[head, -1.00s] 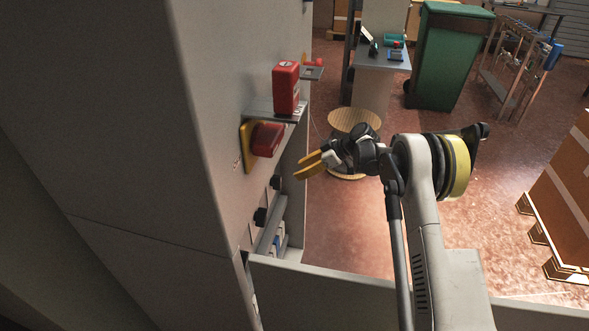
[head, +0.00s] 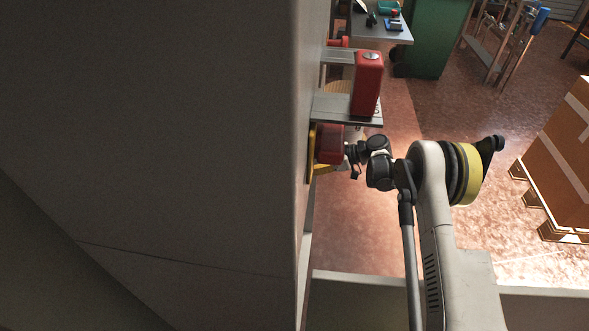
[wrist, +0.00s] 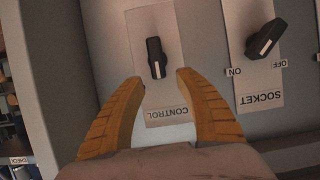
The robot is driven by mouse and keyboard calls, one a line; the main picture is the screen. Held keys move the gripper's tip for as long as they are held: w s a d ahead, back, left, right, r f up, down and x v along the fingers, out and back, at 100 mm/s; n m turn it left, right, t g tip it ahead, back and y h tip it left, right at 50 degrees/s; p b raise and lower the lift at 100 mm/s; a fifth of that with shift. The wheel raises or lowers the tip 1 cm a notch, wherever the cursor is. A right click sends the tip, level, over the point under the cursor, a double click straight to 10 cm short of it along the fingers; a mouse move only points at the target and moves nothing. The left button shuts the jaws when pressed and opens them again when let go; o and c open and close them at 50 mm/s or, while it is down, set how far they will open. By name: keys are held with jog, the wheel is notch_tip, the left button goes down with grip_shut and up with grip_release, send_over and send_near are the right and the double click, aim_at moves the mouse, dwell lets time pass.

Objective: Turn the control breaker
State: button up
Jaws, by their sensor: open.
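The control breaker (wrist: 156,58) is a black knob with a white mark on a pale plate, in the upper middle of the wrist view. The word CONTROL reads upside down on the plate below it. My gripper (wrist: 159,77) is open, its two yellow fingers pointing at the knob. The knob appears just beyond the fingertips, roughly centred on the gap; I cannot tell the remaining depth. The control breaker is hidden there.
A second black knob labelled SOCKET (wrist: 265,40) sits to the right, with ON and OFF marks. Open floor (head: 360,240) lies to the right.

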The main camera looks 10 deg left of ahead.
jog(key=shift+b+x, duration=0.45)
jog(key=shift+x, duration=1.3)
jog(key=shift+c, duration=0.3)
grip_shut()
jog(key=shift+w+m+g, duration=0.2)
jog(key=shift+m+g, duration=0.1)
jog(key=shift+m, duration=0.2)
jog(key=shift+o, duration=0.3)
grip_release()
